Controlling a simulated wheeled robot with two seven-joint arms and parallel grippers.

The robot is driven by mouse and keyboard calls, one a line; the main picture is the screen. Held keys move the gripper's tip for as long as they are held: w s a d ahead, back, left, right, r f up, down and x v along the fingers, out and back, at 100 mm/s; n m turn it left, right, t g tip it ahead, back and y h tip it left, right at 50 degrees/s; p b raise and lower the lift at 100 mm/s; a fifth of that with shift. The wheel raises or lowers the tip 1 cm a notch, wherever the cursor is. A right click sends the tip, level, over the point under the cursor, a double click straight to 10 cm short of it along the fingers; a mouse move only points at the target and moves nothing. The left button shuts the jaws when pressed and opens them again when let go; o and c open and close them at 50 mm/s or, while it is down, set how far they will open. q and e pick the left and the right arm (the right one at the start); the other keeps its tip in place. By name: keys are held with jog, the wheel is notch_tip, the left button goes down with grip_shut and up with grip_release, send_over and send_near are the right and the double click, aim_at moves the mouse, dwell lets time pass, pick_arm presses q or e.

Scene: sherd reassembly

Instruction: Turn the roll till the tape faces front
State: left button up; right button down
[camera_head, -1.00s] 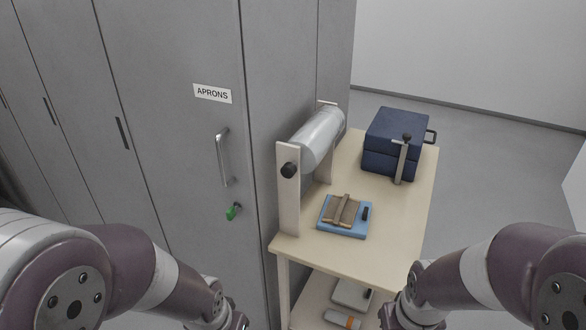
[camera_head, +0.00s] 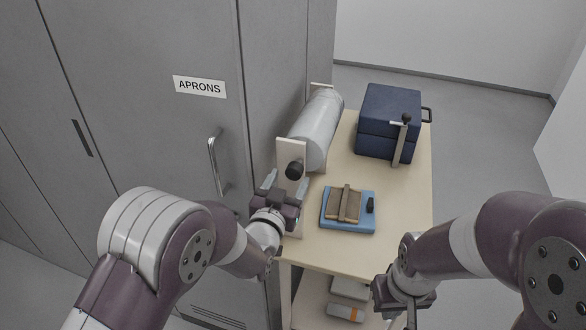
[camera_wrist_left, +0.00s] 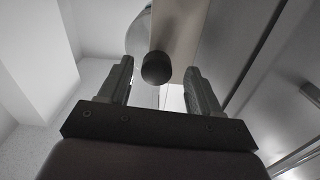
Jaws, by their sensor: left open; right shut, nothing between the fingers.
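A grey-white roll (camera_head: 317,132) lies across a stand with pale upright end boards (camera_head: 291,155) at the left side of the table. A black knob (camera_head: 295,170) sticks out of its near end. My left gripper (camera_head: 284,182) is open just in front of the knob. In the left wrist view the dark knob (camera_wrist_left: 157,68) appears between the tips of the two open fingers (camera_wrist_left: 160,80), not gripped. I see no tape on the visible side of the roll. My right gripper (camera_head: 405,312) is low at the front right, partly cut off by the bottom edge, and holds nothing.
A blue tray (camera_head: 332,226) with brown pieces and a small black item lies mid-table (camera_head: 405,230). A dark blue box (camera_head: 388,118) with a lever-like clamp (camera_head: 401,140) stands behind it. A grey cabinet labelled APRONS (camera_head: 200,87) closes off the left side.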

aim_at(292, 177)
pick_arm(q)
jog(key=x, duration=0.3)
jog(key=shift+w+d+r, duration=0.1)
jog(key=shift+d+r, duration=0.05)
jog(key=shift+d, duration=0.1)
jog(key=shift+w, duration=0.35)
jog(key=shift+s, duration=0.1)
jog(key=c, duration=1)
